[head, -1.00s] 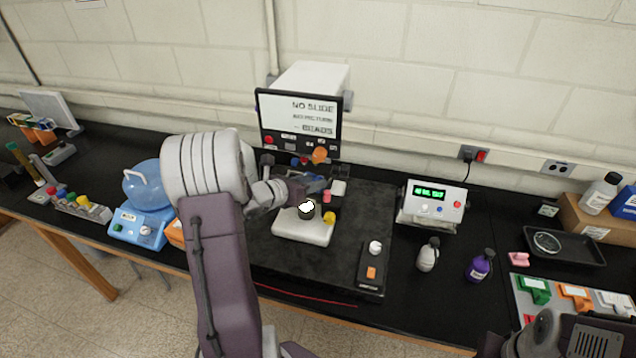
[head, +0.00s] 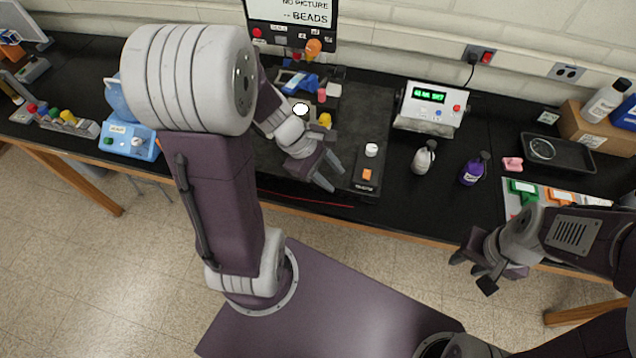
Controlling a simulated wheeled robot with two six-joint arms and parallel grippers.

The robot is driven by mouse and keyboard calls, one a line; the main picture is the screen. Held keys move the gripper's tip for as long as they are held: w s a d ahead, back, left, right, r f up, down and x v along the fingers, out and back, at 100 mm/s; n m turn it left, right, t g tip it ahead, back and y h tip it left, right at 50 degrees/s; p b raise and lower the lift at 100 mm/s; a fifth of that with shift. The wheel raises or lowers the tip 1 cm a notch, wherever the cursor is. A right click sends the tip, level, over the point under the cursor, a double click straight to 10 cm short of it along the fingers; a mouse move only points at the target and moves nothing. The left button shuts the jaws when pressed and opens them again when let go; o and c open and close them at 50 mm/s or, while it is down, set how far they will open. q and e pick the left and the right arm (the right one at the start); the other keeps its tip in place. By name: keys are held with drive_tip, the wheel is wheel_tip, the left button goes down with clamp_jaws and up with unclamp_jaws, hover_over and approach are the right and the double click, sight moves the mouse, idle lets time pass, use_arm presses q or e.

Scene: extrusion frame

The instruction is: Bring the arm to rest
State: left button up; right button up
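My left arm comes up in front of the bench and bends over it. Its gripper (head: 332,174) hangs over the front part of the dark slab (head: 365,125), with its fingers spread and nothing between them. It is apart from the small device with a bright white disc (head: 300,109) and a yellow knob (head: 325,120), which my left wrist partly hides. My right gripper (head: 471,272) is in front of the bench's front edge at the right. Its fingers look apart and hold nothing.
A screen (head: 290,12) stands at the back. A meter with a green display (head: 431,105), a grey bottle (head: 424,158) and a purple bottle (head: 474,170) stand right of the slab. A black tray (head: 575,158) lies at the far right. Bare floor (head: 100,270) is in front.

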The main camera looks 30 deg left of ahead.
use_arm(q)
drive_tip(key=s+f+m+g+y+b, duration=0.1)
drive_tip(key=s+f+m+y+b, duration=0.3)
drive_tip(key=f+m+b, duration=0.5)
wheel_tip(320, 180, down, 2)
drive_tip(key=s+m, duration=0.1)
drive_tip(key=m, duration=0.6)
drive_tip(key=shift+f+g+y, duration=0.2)
drive_tip(key=shift+g+y, duration=0.1)
drive_tip(key=shift+o, duration=0.4)
drive_tip(key=shift+a+r+p, duration=0.2)
drive_tip(key=shift+r+p, duration=0.2)
drive_tip(key=shift+p, duration=0.05)
